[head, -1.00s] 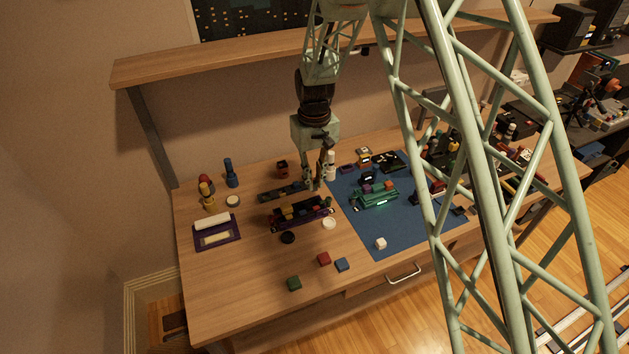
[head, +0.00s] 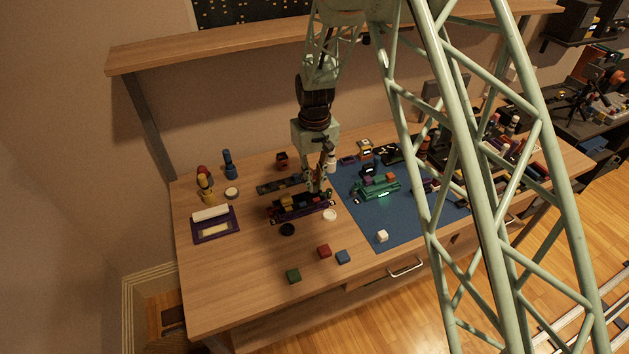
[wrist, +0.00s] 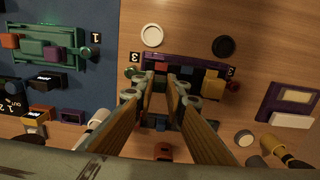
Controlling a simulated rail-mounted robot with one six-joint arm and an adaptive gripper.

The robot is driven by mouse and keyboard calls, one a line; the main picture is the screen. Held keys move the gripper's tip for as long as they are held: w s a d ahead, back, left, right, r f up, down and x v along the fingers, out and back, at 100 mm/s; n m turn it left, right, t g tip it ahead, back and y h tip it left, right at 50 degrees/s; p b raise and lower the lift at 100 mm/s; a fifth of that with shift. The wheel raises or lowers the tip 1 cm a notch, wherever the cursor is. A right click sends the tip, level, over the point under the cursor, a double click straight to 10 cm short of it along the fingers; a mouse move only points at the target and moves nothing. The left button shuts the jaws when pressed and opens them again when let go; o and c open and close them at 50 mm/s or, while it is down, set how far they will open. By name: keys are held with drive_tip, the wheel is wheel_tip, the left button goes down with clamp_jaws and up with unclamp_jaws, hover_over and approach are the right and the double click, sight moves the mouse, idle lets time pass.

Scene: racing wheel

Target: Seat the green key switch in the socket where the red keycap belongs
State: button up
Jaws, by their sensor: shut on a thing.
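My gripper (head: 317,190) is low over the right end of the purple keypad (head: 292,213), which carries several coloured caps. In the wrist view the two fingertips (wrist: 160,84) reach over the near edge of the same keypad (wrist: 200,57). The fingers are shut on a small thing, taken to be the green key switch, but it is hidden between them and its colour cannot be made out. Whether it touches a socket cannot be told. A red keycap (head: 324,251) lies loose on the table in front of the keypad.
A green keypad (head: 378,188) stands on the blue mat (head: 385,212) to the right. Blue (head: 343,257), green (head: 293,276) and white (head: 382,236) caps lie loose. A dark strip (head: 280,186) lies behind the purple keypad. The table's front left is mostly clear.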

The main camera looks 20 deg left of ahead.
sight(315, 185)
drive_tip(key=shift+f, duration=0.4)
drive_tip(key=shift+f+b, duration=1.1)
drive_tip(key=shift+f, duration=0.1)
idle(3.1)
drive_tip(key=o, duration=0.8)
drive_tip(key=shift+c, duration=0.2)
drive_tip(key=shift+r, duration=0.2)
wheel_tip(315, 185, up, 12)
drive_tip(key=shift+f, duration=0.15)
drive_tip(key=shift+d, duration=0.1)
idle(0.9)
